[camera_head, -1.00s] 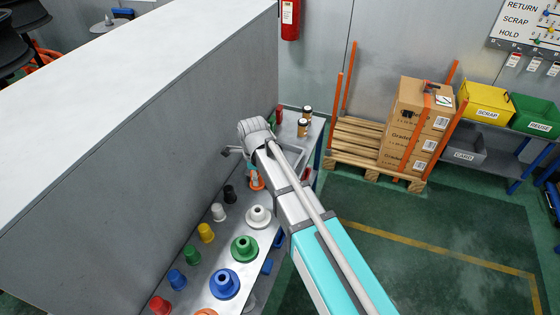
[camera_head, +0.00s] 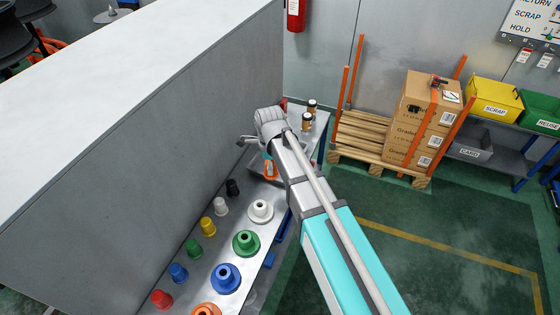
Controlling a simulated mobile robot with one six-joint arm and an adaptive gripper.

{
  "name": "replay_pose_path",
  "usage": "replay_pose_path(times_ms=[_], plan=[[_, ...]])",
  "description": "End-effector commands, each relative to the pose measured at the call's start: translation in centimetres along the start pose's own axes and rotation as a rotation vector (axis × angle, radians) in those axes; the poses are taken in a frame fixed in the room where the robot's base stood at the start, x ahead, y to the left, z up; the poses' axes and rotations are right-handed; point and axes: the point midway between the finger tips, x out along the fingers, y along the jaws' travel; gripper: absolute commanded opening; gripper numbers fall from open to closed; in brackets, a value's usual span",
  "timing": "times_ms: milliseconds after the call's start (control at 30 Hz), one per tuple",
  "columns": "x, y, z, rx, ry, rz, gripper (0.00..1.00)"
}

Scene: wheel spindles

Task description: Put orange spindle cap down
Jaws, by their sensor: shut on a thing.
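The orange spindle cap (camera_head: 270,169) shows as a small orange shape at the far end of the grey bench (camera_head: 262,212). My gripper (camera_head: 268,158) is shut on it, seen from behind and partly hidden by my wrist. I cannot tell whether the cap touches the surface below. Nearer along the bench stand a black cap (camera_head: 232,188), a white cap (camera_head: 220,206), a yellow cap (camera_head: 208,227), a green cap (camera_head: 194,249), a blue cap (camera_head: 178,273) and a red cap (camera_head: 161,300).
Beside the caps stand flanged white (camera_head: 260,211), green (camera_head: 246,243), blue (camera_head: 226,279) and orange (camera_head: 207,310) spindles. A tall grey panel (camera_head: 200,130) runs along the bench's left. Two small bottles (camera_head: 307,121) stand at the far end. A carton stack (camera_head: 428,118) sits on a pallet at right.

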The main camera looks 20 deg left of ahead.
Motion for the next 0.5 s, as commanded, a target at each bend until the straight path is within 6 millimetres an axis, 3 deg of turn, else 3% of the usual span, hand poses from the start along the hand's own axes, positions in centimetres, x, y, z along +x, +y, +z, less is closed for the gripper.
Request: replay_pose_path(times_ms=[200, 500], plan=[[-0.6, -0.2, -3.5, -0.048, 0.001, 0.000, 0.11], [-0.6, -0.4, -4.2, -0.062, 0.001, 0.000, 0.11]])
